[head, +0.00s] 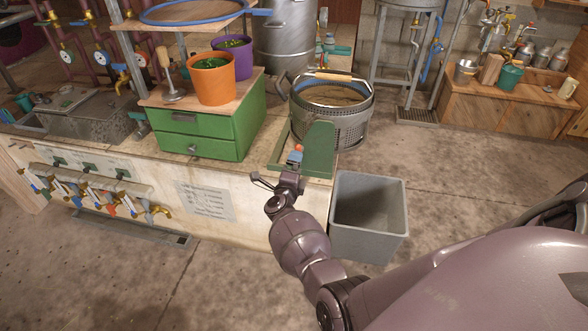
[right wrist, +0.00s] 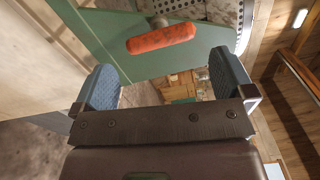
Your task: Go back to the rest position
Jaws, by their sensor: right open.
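My right gripper (head: 276,173) is at the front edge of the stone-sided counter, just in front of a green stand (head: 318,150). In the right wrist view the right gripper (right wrist: 165,82) is open, its two blue-grey padded fingers wide apart with nothing between them. An orange-red handle (right wrist: 161,38) lies just beyond the fingertips, apart from them, against the green panel (right wrist: 130,65). In the head view only a small orange end of the handle (head: 298,148) shows above the gripper. My left gripper is out of view.
A perforated metal basket (head: 345,125) stands behind the green stand. A green drawer box (head: 215,135) with an orange pot (head: 212,80) and purple pot (head: 243,60) is to the left. A grey bin (head: 370,245) stands on the floor beside my right arm. The floor beyond is open.

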